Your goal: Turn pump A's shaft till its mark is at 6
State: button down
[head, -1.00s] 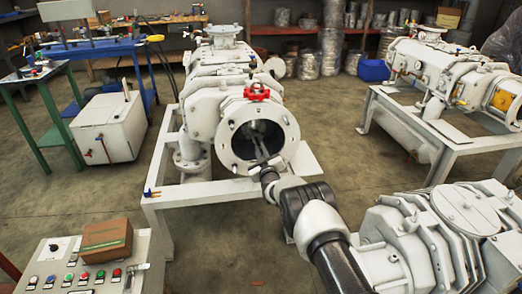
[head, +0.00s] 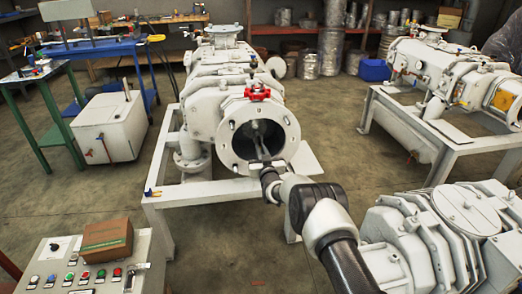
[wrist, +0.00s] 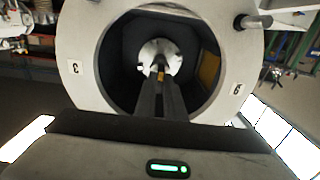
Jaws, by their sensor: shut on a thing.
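Pump A (head: 229,158) stands on a white frame, its round end flange facing me with a dark open bore. In the wrist view, the pale shaft end (wrist: 172,54) is deep inside the bore. A small yellow-orange patch (wrist: 161,76) shows between my fingers and may be the mark. My gripper (wrist: 160,88) reaches into the bore with its long dark fingers close together, shut on the shaft; the contact itself is partly hidden. The flange (wrist: 82,60) carries a label 3 at left and another at right that looks like 9. No 6 label is clearly visible.
A red valve handle (head: 257,92) sits on top of the flange. A second pump (head: 440,65) stands at the right and another machine (head: 450,225) at the front right. A control panel (head: 60,285) with a cardboard box (head: 106,240) is at front left.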

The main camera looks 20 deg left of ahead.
jog(key=c, duration=1.8)
grip_release()
jog(key=shift+c, duration=0.2)
jog(key=p+v, duration=0.5)
jog(key=v, duration=1.2)
jog(key=shift+s, duration=0.25)
jog(key=shift+d, duration=0.1)
